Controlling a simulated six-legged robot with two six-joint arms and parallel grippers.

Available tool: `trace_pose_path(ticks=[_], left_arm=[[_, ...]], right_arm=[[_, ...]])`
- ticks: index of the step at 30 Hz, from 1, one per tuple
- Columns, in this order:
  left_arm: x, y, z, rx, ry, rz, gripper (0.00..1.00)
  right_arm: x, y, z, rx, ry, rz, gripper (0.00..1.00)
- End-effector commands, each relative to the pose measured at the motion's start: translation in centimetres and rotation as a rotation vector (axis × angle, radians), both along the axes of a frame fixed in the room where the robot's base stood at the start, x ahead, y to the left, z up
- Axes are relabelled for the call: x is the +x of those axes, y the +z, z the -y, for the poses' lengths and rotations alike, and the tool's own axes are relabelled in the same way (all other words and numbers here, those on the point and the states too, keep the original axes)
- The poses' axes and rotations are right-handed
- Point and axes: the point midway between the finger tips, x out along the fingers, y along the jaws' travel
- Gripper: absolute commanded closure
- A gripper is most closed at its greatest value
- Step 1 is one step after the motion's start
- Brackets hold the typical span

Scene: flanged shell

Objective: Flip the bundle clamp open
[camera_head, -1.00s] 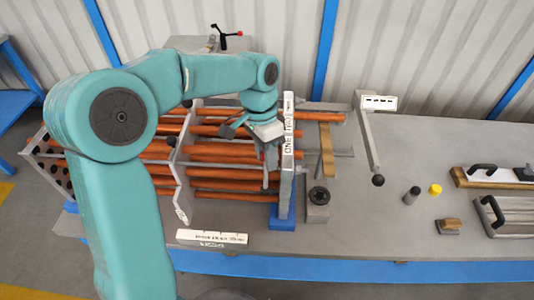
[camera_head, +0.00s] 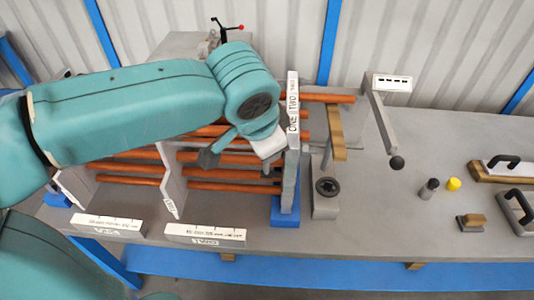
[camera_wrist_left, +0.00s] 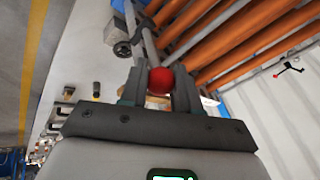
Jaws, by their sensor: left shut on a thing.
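My left gripper (camera_head: 268,160) is beside the upright end plate (camera_head: 290,140), over the orange tubes (camera_head: 232,188). In the left wrist view my left gripper (camera_wrist_left: 160,90) has its dark fingers on either side of a red ball knob (camera_wrist_left: 160,79) and is shut on it. A grey bar (camera_wrist_left: 149,42) runs up from the knob, apparently the clamp's lever. In the head view my gripper and arm hide most of the lever and knob, so the clamp's state cannot be told there. My right gripper is in neither view.
White-fronted label blocks (camera_head: 205,233) lie at the bench's front edge. A post with a black ball (camera_head: 397,162), a wooden bar (camera_head: 337,135) and a round black fitting (camera_head: 327,187) stand right of the end plate.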

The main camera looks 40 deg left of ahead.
Motion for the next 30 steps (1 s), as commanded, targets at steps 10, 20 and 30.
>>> trace_pose_path(ticks=[10,20,30], left_arm=[[-1.9,-0.7,1.4,0.142,-0.007,0.25,1.0],[-2.7,-0.8,1.8,0.17,-0.002,0.288,1.0],[-2.9,-0.9,1.9,0.171,-0.002,0.281,1.0]], right_arm=[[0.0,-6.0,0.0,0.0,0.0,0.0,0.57],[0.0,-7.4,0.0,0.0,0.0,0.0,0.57],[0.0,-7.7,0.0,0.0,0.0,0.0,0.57]])
